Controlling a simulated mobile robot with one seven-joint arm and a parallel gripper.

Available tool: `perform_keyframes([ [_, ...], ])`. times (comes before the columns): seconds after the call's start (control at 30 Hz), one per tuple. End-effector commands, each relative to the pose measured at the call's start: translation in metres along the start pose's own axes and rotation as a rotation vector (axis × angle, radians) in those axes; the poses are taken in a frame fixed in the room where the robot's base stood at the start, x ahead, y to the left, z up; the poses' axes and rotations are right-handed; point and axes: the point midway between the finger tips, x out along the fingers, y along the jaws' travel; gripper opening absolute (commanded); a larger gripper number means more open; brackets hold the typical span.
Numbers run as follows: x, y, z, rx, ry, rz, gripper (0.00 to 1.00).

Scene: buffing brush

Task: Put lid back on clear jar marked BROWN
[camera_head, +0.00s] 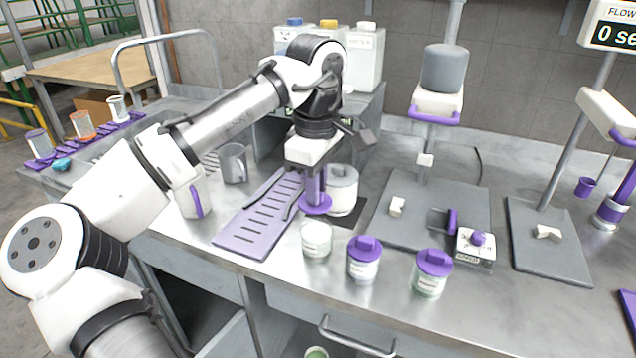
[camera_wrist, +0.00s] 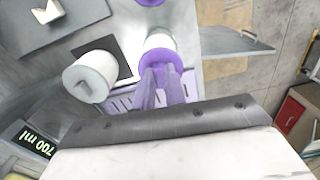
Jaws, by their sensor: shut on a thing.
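My gripper (camera_head: 316,188) points down over the counter, shut on a purple lid (camera_head: 315,205). In the wrist view the lid (camera_wrist: 161,60) sits at the purple fingertips (camera_wrist: 162,85). An open clear jar (camera_head: 316,240) with pale contents and a white label stands just in front of the held lid, below it in the picture. Its pale body shows partly behind the lid in the wrist view (camera_wrist: 158,41). The label is too small to read, so I cannot tell whether it says BROWN. The lid appears apart from the jar.
Two jars with purple lids (camera_head: 363,260) (camera_head: 432,274) stand to the right, near the counter's front edge. A white canister (camera_head: 343,190) stands on a black pad right of my gripper. A purple slotted rack (camera_head: 255,232) lies left. Grey stand bases (camera_head: 400,237) lie further right.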

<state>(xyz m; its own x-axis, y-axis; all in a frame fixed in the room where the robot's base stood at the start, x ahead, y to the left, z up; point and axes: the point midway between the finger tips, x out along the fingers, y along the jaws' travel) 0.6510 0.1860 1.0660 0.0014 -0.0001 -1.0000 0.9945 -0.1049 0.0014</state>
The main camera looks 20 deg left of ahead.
Motion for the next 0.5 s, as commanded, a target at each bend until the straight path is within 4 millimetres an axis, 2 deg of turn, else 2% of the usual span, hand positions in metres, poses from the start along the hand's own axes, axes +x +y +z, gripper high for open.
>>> perform_keyframes([
  [0.03, 0.009, 0.0, 0.0, -0.001, 0.001, 0.0, 0.0],
  [0.3, 0.036, 0.0, 0.0, -0.001, 0.001, 0.0, 0.0],
  [0.5, 0.049, 0.0, 0.0, 0.002, -0.001, -0.001, 0.0],
])
